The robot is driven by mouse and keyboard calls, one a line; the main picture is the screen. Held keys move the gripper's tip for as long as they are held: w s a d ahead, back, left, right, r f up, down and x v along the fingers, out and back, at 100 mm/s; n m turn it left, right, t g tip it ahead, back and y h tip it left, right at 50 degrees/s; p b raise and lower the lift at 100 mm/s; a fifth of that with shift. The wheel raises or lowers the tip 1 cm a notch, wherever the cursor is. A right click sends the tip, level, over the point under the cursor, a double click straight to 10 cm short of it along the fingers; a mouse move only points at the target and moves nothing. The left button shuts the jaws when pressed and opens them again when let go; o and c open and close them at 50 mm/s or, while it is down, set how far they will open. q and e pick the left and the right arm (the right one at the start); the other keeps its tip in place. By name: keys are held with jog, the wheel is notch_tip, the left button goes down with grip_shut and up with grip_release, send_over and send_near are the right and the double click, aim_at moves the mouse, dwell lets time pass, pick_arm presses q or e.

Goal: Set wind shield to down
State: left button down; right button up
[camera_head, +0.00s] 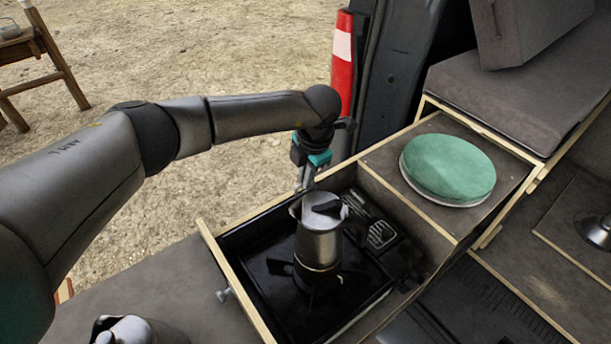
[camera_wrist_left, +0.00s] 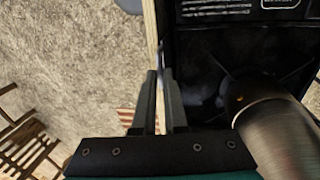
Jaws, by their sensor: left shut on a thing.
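The stove drawer (camera_head: 236,284) is pulled out, with a black stove inside and a metal moka pot (camera_head: 318,243) standing on it. My left gripper (camera_head: 304,186) reaches down at the drawer's back edge, behind the pot. In the left wrist view its fingers (camera_wrist_left: 161,84) are close together on a thin edge beside the wooden rim, which looks like the wind shield (camera_wrist_left: 161,52). Most of the shield is hidden or hard to tell from the dark stove, so its angle is unclear. The pot also shows at the right of the wrist view (camera_wrist_left: 278,142). My right gripper is out of view.
A green round cushion-topped thing (camera_head: 447,168) sits on the wooden box right of the drawer. Another metal pot (camera_head: 135,331) stands at the bottom left. A red-white post (camera_head: 342,70) stands behind. Open gravel lies beyond the drawer, with a wooden chair (camera_head: 40,60) far left.

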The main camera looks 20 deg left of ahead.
pick_arm(q)
jog(key=shift+s+f, duration=0.1)
jog(key=shift+f, duration=0.1)
jog(key=c, duration=1)
grip_release()
jog(key=shift+o, duration=0.2)
jog(key=shift+r, duration=0.15)
notch_tip(320, 180, up, 15)
jog(key=s+d, duration=0.1)
jog(key=d, duration=0.1)
jog(key=shift+s+d+b, duration=0.2)
jog(key=shift+s+b, duration=0.1)
jog(key=shift+s, duration=0.05)
